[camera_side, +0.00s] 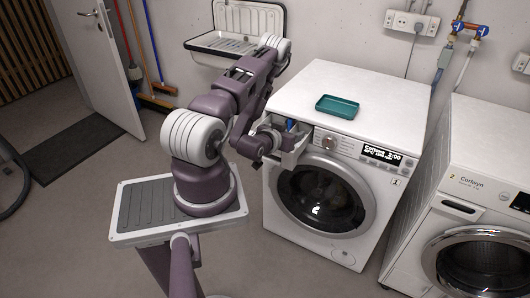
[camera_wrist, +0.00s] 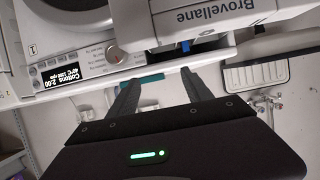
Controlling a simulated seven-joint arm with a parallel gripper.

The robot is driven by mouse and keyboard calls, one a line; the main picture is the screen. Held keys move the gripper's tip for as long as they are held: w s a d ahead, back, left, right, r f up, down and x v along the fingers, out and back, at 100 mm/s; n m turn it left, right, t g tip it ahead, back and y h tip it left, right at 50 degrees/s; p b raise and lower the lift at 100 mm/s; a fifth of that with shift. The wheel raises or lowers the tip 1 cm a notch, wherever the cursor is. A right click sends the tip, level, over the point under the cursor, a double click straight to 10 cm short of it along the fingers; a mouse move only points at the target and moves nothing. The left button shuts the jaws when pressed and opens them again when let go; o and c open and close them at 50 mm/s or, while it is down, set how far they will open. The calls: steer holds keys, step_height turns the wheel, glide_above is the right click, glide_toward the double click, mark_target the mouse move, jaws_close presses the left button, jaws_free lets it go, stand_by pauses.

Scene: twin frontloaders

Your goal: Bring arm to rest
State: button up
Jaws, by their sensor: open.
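My gripper (camera_wrist: 160,76) is open in the wrist view, with two dark fingers spread apart and nothing seen between them. In the side view my arm's end is close to the pulled-out detergent drawer (camera_side: 293,152) of the left washing machine (camera_side: 335,110); the fingers are hard to make out there. I cannot tell whether they touch the drawer. A small blue part (camera_side: 291,125) shows at the drawer, and blue also shows in the wrist view. The washer's door is shut and its display is lit.
A teal tray (camera_side: 338,106) lies on top of the left washer. A second washer (camera_side: 490,190) stands to the right. A wall sink (camera_side: 237,40) is behind my arm. An open door (camera_side: 92,65) and brooms are at the left; the floor in front is clear.

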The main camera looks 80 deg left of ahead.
stand_by(0.3)
steer(key=w+d+r+m+h, duration=0.2)
steer(key=w+d+r+h, duration=0.15)
steer(key=w+r, duration=0.55)
steer(key=w+d+r+m+h, duration=0.1)
steer(key=d+r+m+h, duration=0.1)
steer(key=d+r, duration=0.65)
steer(key=s+d+r+m+g+h, duration=0.1)
steer(key=s+d+r, duration=0.25)
steer(key=d, duration=0.25)
steer(key=s+d+r+m+g+h, duration=0.1)
steer(key=s+d+r, duration=0.1)
steer(key=d+r, duration=0.25)
steer(key=s+d+r+m+g+h, duration=0.1)
steer(key=s+d, duration=0.4)
steer(key=s, duration=0.4)
steer(key=s+d+r+m+g+h, duration=0.1)
steer(key=s+d+m, duration=0.1)
steer(key=s+d, duration=0.3)
steer(key=s, duration=0.3)
steer(key=shift+s+d+r, duration=0.2)
steer(key=shift+s+r, duration=0.15)
steer(key=shift+s, duration=0.05)
